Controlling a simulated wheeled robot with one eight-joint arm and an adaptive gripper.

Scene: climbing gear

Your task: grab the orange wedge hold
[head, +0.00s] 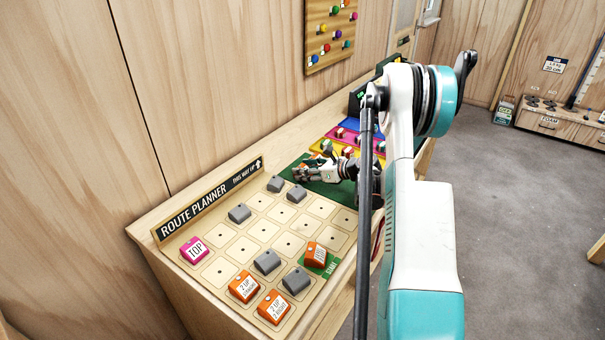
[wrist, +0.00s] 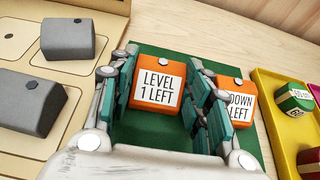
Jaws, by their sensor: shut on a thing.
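An orange wedge hold labelled "LEVEL 1 LEFT" (wrist: 158,84) sits between the two teal-padded fingers of my gripper (wrist: 165,100) in the wrist view. The gripper is shut on it, and the fingers cover its sides. A second orange wedge, labelled "DOWN LEFT" (wrist: 238,104), stands just outside the right finger, partly hidden by it. Both are over a green mat (wrist: 172,56). In the head view my gripper (head: 308,171) is low over the green area, and the held wedge is too small to make out clearly.
The route planner board (head: 232,268) carries grey wedges (head: 267,262), a pink "TOP" block (head: 194,249) and orange wedges (head: 244,286) near its front. A yellow tray (wrist: 273,101) with small blocks lies right of the mat. A wooden wall (head: 200,90) rises behind the bench.

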